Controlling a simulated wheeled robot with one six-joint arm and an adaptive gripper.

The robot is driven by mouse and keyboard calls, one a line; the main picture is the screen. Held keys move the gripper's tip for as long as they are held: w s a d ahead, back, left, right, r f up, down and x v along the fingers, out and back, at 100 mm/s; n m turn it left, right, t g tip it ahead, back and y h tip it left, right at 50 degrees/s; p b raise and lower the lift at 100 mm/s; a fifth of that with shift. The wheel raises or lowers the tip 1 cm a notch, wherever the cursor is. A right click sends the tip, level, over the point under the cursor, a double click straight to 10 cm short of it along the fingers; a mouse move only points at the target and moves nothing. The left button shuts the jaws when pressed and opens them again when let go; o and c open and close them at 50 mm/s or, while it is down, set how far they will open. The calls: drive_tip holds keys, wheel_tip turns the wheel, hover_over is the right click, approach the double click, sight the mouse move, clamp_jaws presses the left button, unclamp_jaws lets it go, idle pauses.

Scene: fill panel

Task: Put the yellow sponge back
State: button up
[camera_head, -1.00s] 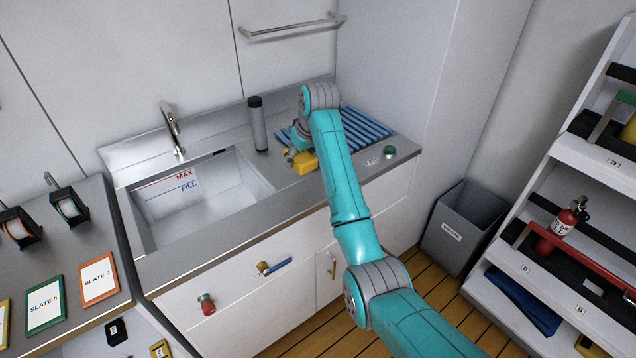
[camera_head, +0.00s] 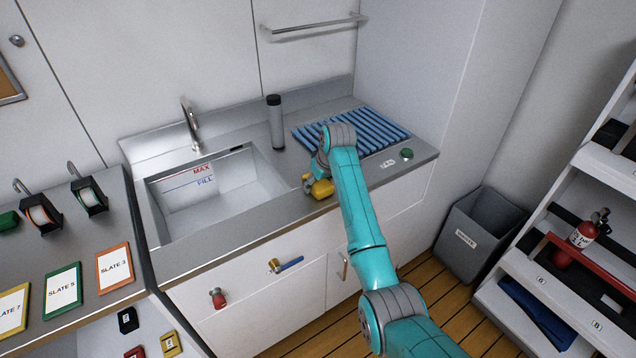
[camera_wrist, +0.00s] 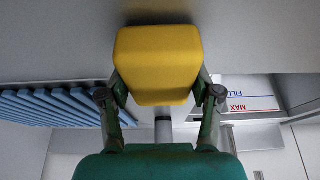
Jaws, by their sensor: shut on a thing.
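The yellow sponge (camera_head: 321,188) is between the fingers of my gripper (camera_head: 311,184), at the counter's front edge just right of the sink. In the wrist view the sponge (camera_wrist: 158,64) fills the space between the two fingertips of my gripper (camera_wrist: 160,95), which are shut on it. My arm hides part of the gripper in the head view. I cannot tell whether the sponge touches the counter.
The sink (camera_head: 215,190) with MAX and FILL marks is left of my gripper. A grey bottle (camera_head: 275,122) stands behind it. A blue striped mat (camera_head: 385,131) and a green knob (camera_head: 407,154) are to the right. A grey bin (camera_head: 480,234) stands on the floor.

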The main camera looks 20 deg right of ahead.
drive_tip(key=shift+f, duration=0.1)
drive_tip(key=o, duration=1.1)
drive_tip(key=v, duration=1.2)
drive_tip(key=shift+s, duration=0.15)
